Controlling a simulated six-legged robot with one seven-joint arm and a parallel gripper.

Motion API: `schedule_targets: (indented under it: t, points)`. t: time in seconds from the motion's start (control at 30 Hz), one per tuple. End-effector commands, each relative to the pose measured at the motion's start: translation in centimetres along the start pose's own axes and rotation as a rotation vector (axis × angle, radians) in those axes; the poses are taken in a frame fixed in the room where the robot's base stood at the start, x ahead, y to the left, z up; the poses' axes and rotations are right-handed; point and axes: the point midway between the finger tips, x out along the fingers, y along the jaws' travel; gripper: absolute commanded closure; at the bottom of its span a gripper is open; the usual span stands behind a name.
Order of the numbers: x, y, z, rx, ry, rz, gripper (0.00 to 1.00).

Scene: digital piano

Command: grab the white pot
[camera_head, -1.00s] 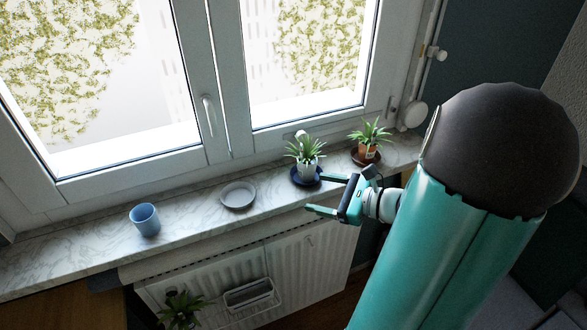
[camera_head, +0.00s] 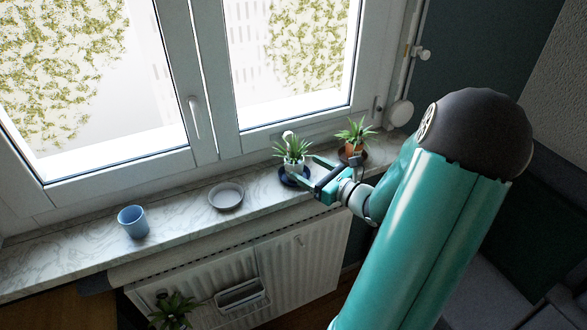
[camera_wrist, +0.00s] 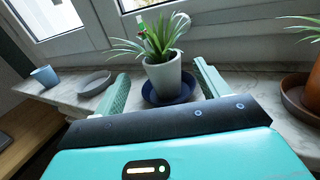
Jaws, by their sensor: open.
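The white pot (camera_head: 293,166) holds a spiky green plant and stands upright on a dark blue saucer (camera_head: 284,180) on the marble windowsill. In the wrist view the white pot (camera_wrist: 163,78) is ahead of my gripper and lies between the lines of its two fingers, with the blue saucer (camera_wrist: 183,94) under it. My gripper (camera_head: 302,168) is open and empty, close in front of the pot on its right side. In the wrist view the gripper's fingers (camera_wrist: 158,84) are spread wide, one left and one right of the pot. I cannot tell whether either finger touches it.
A terracotta pot (camera_head: 352,150) with a plant stands just right of the white pot, on a brown saucer. An empty grey dish (camera_head: 226,196) and a blue cup (camera_head: 133,222) stand to the left. The window (camera_head: 193,118) rises behind; a radiator (camera_head: 300,252) is below the sill.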

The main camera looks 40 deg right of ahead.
Motion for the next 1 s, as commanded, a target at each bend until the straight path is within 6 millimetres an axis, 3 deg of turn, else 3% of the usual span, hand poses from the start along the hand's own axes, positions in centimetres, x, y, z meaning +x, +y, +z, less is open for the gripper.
schedule_targets:
  t: [0.17, 0.5, 0.77, 1.0]
  points:
    - [1.4, 0.0, 0.0, 0.001, -0.001, 0.002, 0.26]
    - [5.9, -0.1, -0.2, 0.001, 0.0, 0.005, 0.26]
    - [6.2, -0.2, -0.2, 0.0, 0.0, 0.003, 0.26]
    - [6.1, -0.2, -0.2, -0.001, 0.0, 0.004, 0.73]
